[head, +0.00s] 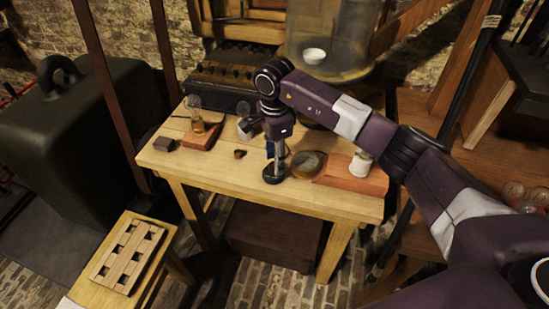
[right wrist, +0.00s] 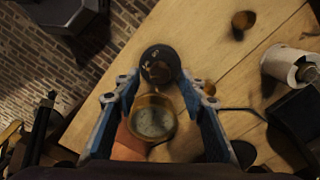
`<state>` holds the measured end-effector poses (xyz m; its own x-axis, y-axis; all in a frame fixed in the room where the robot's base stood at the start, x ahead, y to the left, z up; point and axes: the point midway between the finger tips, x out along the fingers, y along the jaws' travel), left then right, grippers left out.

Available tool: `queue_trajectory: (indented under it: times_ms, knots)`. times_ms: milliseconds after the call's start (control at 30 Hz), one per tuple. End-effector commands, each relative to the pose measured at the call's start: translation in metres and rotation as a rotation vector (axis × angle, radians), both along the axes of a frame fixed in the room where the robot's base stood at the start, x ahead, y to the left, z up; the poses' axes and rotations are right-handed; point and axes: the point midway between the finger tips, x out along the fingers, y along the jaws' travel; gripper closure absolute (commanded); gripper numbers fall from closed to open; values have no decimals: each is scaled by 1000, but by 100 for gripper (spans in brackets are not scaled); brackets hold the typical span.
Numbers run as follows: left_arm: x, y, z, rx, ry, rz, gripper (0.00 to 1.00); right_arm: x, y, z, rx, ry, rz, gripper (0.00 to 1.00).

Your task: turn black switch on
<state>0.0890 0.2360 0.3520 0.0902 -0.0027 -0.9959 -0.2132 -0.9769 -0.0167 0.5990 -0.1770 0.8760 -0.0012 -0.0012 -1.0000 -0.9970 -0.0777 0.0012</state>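A round black piece (head: 273,175), which looks like the black switch, stands near the front edge of the wooden table (head: 330,203). In the right wrist view the round black piece (right wrist: 160,65) lies between and just beyond my fingertips, with small bright spots on its face. I cannot tell its on or off position. My right gripper (head: 279,160) points down over it; in the wrist view the right gripper (right wrist: 161,88) has its blue-sided fingers spread, with nothing clamped. I cannot tell whether the fingers touch the piece. My left gripper is not in view.
A brass-rimmed round dial (head: 307,164) sits close right of the gripper. The front left tabletop is clear.

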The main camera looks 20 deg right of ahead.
Motion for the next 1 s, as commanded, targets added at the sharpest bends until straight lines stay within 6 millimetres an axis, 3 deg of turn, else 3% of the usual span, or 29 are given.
queue_trajectory:
  times_ms: [367,700,1000]
  knots:
    - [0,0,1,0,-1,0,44,0,1,-8,1,-1,0,62]
    - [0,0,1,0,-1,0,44,0,1,-8,1,-1,1,99]
    - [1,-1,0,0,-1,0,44,0,1,-8,1,-2,-26,100]
